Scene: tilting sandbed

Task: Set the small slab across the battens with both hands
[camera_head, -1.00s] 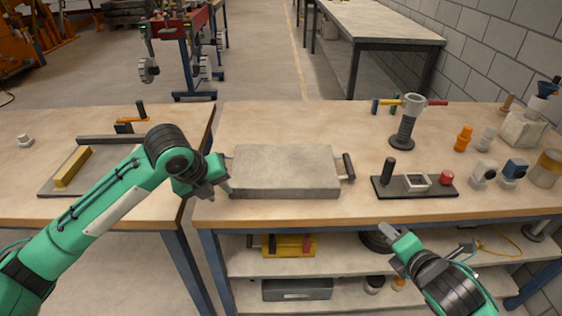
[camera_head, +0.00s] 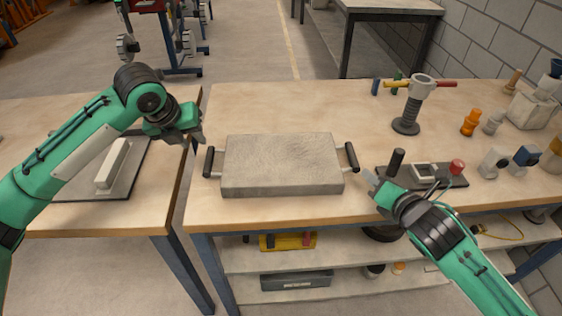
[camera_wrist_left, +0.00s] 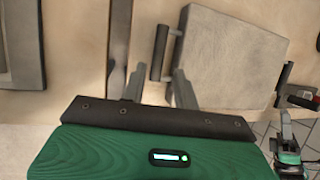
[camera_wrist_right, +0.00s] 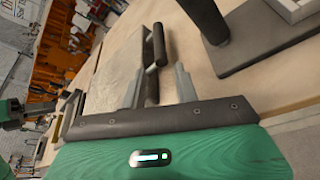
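The slab (camera_head: 282,165) is a grey rectangular block lying flat on the right-hand bench, with a dark bar handle at each end. My left gripper (camera_head: 196,135) is open and empty above the bench's left edge, up and left of the left handle (camera_head: 209,162). In the left wrist view that handle (camera_wrist_left: 159,52) lies ahead of the spread fingers. My right gripper (camera_head: 371,181) is open near the right handle (camera_head: 352,157); in the right wrist view the handle (camera_wrist_right: 158,45) appears between its fingers. I cannot tell any contact. A pale bar (camera_head: 113,165), possibly a batten, lies on the left bench's tray.
A gap separates the left bench (camera_head: 70,212) from the right bench (camera_head: 290,210). A dark plate (camera_head: 440,182) with an upright post stands right of the slab. Behind it is a ribbed post (camera_head: 409,112) with coloured arms. Several small items crowd the right.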

